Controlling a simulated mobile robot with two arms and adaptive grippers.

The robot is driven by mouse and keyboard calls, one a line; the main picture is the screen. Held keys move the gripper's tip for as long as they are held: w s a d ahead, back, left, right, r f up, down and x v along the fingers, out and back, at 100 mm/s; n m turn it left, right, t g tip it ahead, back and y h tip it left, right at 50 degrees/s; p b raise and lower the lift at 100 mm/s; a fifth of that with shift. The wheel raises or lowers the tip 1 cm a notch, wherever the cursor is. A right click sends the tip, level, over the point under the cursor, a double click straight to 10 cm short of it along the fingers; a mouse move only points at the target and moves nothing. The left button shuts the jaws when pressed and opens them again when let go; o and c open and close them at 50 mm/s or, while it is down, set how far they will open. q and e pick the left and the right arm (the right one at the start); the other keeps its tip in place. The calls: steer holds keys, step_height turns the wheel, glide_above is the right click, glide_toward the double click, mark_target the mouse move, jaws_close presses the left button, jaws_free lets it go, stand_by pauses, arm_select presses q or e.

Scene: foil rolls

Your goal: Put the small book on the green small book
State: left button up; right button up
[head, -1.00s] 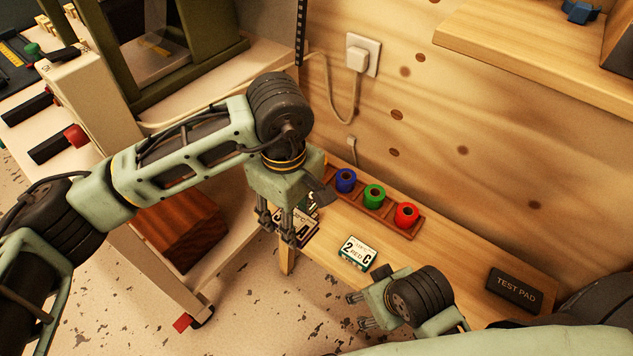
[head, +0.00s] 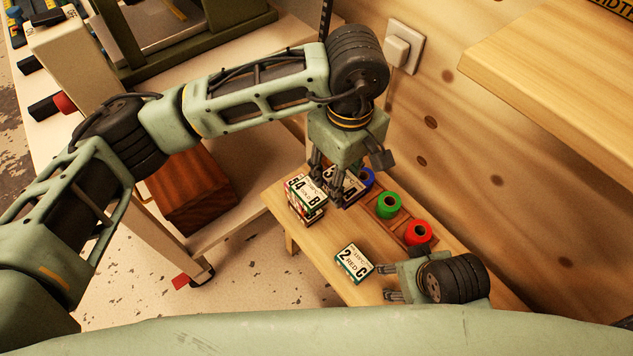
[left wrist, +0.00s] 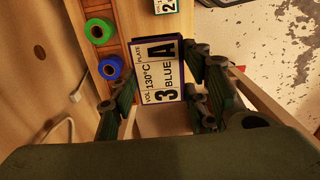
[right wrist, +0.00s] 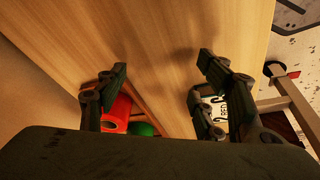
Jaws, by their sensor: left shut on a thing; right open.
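My left gripper (head: 328,186) is shut on a small book (head: 345,182) marked "3 BLUE A". In the left wrist view this book (left wrist: 161,72) lies between the fingers, face up, with dark blue-purple edges. In the head view it is just right of a stack whose top book (head: 307,194), marked "4" and "B", has green edges. The lower books of the stack are mostly hidden. Another small book (head: 354,261), marked "2 RED C" with green-teal edges, lies flat on the bench. My right gripper (head: 388,284) is open and empty close to its right side.
A wooden rack on the bench (head: 318,268) holds a blue roll (head: 368,177), a green roll (head: 388,205) and a red roll (head: 419,232). A wall shelf (head: 560,90) juts out at upper right. A cart with a dark wooden block (head: 190,188) stands at left.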

arm_select(q)
steer(key=b, duration=0.1)
glide_above(300, 182)
steer(key=f, duration=0.6)
steer(key=shift+s+d+f, duration=0.25)
steer(key=shift+s+f, duration=0.05)
arm_select(e)
steer(key=v, duration=0.3)
steer(key=shift+s, duration=0.1)
arm_select(q)
steer(key=shift+w+a+f, duration=0.15)
steer(key=shift+w+a, duration=0.05)
steer(key=shift+w, duration=0.05)
arm_select(e)
steer(key=shift+f, duration=0.1)
arm_select(q)
steer(key=shift+w+a+f, duration=0.1)
steer(key=shift+f, duration=0.05)
steer(key=shift+f+b, duration=0.45)
steer(key=shift+f, duration=1.45)
arm_select(e)
steer(key=shift+f, duration=0.3)
arm_select(q)
steer(key=shift+f, duration=0.1)
arm_select(e)
steer(key=shift+f, duration=0.15)
arm_select(q)
steer(key=o, duration=1.2)
arm_select(e)
steer(key=shift+w, duration=0.25)
